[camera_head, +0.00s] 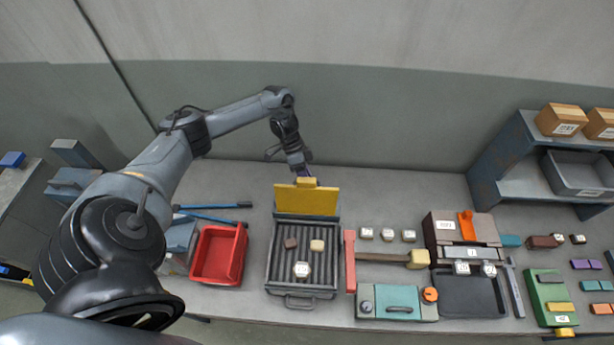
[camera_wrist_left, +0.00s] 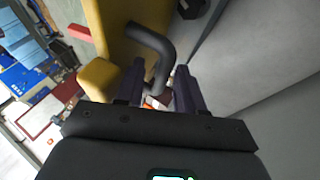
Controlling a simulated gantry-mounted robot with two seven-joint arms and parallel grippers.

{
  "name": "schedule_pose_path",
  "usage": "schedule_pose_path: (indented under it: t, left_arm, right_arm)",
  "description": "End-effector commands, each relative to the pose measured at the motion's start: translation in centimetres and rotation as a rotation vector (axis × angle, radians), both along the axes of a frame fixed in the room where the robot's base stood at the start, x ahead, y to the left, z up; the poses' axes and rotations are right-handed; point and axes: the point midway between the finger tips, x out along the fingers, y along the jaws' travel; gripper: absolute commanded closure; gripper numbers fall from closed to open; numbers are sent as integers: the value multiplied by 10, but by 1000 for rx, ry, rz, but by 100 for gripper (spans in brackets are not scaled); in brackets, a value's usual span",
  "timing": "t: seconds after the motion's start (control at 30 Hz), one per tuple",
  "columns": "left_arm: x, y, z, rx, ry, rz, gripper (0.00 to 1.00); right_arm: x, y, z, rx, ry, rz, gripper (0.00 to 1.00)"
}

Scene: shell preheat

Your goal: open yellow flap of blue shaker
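The blue shaker (camera_head: 272,268) is a blue-grey framed tray with dark ridges on the worktable. Its yellow flap (camera_head: 306,200) stands upright at the back edge; it also fills the upper left-middle of the left wrist view (camera_wrist_left: 110,32). A dark bent handle (camera_wrist_left: 158,50) sticks out from the flap. My left gripper (camera_wrist_left: 158,90) has its fingers on either side of the handle's end, with gaps showing between them. In the head view it is behind the flap's top and mostly hidden. My right gripper is not in view.
Three small blocks lie on the shaker's ridges. A red bin (camera_head: 219,256) stands left of it, and a red bar (camera_head: 349,262) stands close on its right. A teal-topped box (camera_head: 392,302) is at the front right. The table behind the flap is clear up to the wall.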

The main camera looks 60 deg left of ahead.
Motion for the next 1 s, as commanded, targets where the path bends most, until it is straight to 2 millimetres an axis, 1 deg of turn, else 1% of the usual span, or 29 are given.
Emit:
schedule_pose_path:
  t: [0.33,0.47,0.57,0.8,1.0]
  left_arm:
    - [3,2,4,1,-8,3,60]
    - [3,8,11,3,-10,4,60]
    - [2,16,22,5,-11,5,60]
    - [-1,37,53,4,-11,4,60]
    - [-4,50,72,3,-9,6,60]
  right_arm:
    - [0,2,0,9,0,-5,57]
    - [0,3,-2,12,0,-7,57]
    - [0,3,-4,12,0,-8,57]
    - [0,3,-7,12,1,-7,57]
    - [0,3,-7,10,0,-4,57]
